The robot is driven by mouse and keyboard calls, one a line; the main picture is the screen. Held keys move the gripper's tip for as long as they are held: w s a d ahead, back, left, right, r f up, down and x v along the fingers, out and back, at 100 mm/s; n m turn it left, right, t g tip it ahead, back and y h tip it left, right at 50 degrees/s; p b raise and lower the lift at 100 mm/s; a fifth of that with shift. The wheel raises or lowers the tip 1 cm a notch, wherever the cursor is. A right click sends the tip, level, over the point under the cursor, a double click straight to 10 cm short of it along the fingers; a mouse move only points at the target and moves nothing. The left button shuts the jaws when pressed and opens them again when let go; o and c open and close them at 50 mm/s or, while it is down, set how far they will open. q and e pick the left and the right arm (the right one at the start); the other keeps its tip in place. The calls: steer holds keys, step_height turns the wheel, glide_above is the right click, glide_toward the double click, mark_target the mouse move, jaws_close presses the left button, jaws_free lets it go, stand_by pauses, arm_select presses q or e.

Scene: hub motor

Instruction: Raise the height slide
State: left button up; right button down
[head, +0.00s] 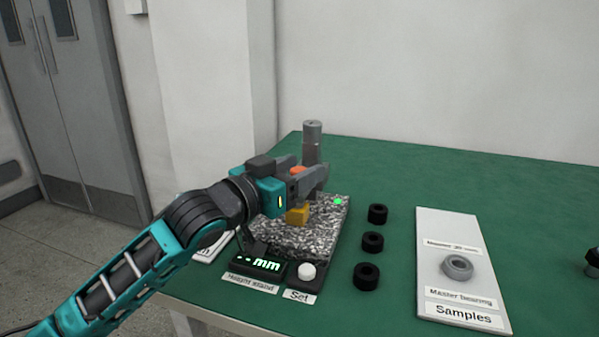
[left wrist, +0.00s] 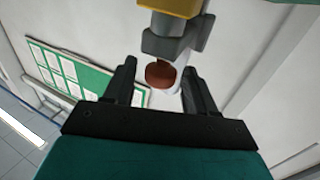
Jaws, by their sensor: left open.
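The height stand has a speckled granite base (head: 325,218) and an upright grey column (head: 312,135) in the head view. A yellow block (head: 297,215) shows low in front of the column. An orange-red knob (head: 297,170) is partly hidden by my gripper. My left gripper (head: 312,177) is open at the column, level with the knob. In the left wrist view the red-brown knob (left wrist: 160,74) shows between the open fingers of my left gripper (left wrist: 158,75), with a grey part (left wrist: 172,45) and the yellow block (left wrist: 200,12) above it. Contact cannot be told. My right gripper is out of view.
A display (head: 260,265) reading dashes and "mm" and a white Set button (head: 307,269) are at the stand's front. Three black rings (head: 372,242) stand to its right. A white Samples board (head: 445,235) holds a grey ring (head: 457,267). The green table (head: 500,180) is clear behind.

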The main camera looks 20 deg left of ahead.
arm_select(q)
steer(key=shift+w+d, duration=0.15)
steer(key=shift+w, duration=0.1)
steer(key=shift+c, duration=0.3)
jaws_close()
